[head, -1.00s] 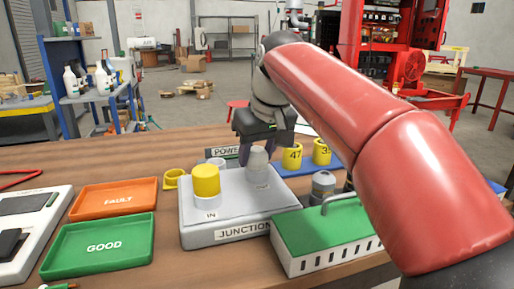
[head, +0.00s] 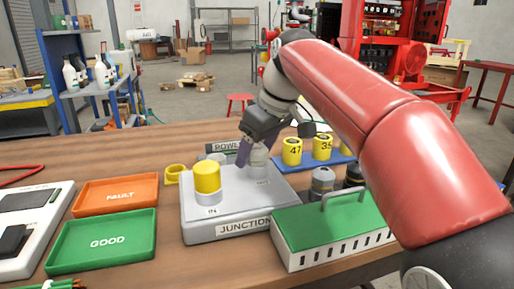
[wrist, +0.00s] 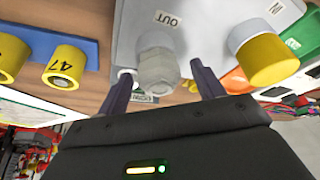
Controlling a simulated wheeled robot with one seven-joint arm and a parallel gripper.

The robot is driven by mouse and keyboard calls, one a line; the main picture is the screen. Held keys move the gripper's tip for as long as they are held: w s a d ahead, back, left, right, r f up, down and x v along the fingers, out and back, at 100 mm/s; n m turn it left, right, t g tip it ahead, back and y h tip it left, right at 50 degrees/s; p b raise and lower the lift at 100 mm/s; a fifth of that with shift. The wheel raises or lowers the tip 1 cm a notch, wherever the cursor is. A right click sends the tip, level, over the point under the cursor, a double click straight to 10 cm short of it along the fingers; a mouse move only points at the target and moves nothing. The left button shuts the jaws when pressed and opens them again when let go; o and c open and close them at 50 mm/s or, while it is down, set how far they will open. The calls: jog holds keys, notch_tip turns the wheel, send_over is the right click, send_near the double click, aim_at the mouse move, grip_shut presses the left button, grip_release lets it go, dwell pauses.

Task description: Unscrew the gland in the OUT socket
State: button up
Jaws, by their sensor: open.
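The junction box (head: 205,228) is a grey block on the bench. A pale grey gland (head: 258,163) stands in its rear right socket; the wrist view shows this gland (wrist: 158,68) beside the OUT label. My gripper (head: 254,155) is over that gland. In the wrist view my gripper (wrist: 162,85) is open, with one dark finger on each side of the gland and visible gaps to both. A yellow-capped gland (head: 207,178) stands in the IN socket, and it also shows in the wrist view (wrist: 265,58). The gland's thread is hidden.
Yellow numbered parts (head: 292,151) stand on a blue strip behind the box. A green-topped case with a handle (head: 330,225) is close in front at right. Orange FAULT (head: 117,194) and green GOOD (head: 103,243) trays lie to the left. A yellow ring (head: 175,175) lies beside the box.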

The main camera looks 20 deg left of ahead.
dwell(0.3)
jog(key=m+t, duration=0.1)
jog(key=m, duration=0.3)
jog(key=shift+h, duration=0.4)
jog(key=m, duration=0.2)
jog(key=m+t+h, duration=0.1)
jog(key=m, duration=0.2)
jog(key=shift+t+h, duration=0.3)
jog(key=c, duration=1)
jog(key=n+y, duration=0.1)
jog(key=n, duration=0.2)
jog(key=shift+d+g, duration=0.1)
jog(key=shift+g, duration=0.3)
jog(key=shift+c, duration=0.2)
jog(key=n+g, duration=0.1)
jog(key=n, duration=0.2)
jog(key=n+y, duration=0.1)
jog(key=n, duration=0.2)
jog(key=shift+g+y, duration=0.3)
jog(key=shift+g, duration=0.1)
jog(key=o, duration=1)
jog(key=shift+o, duration=0.2)
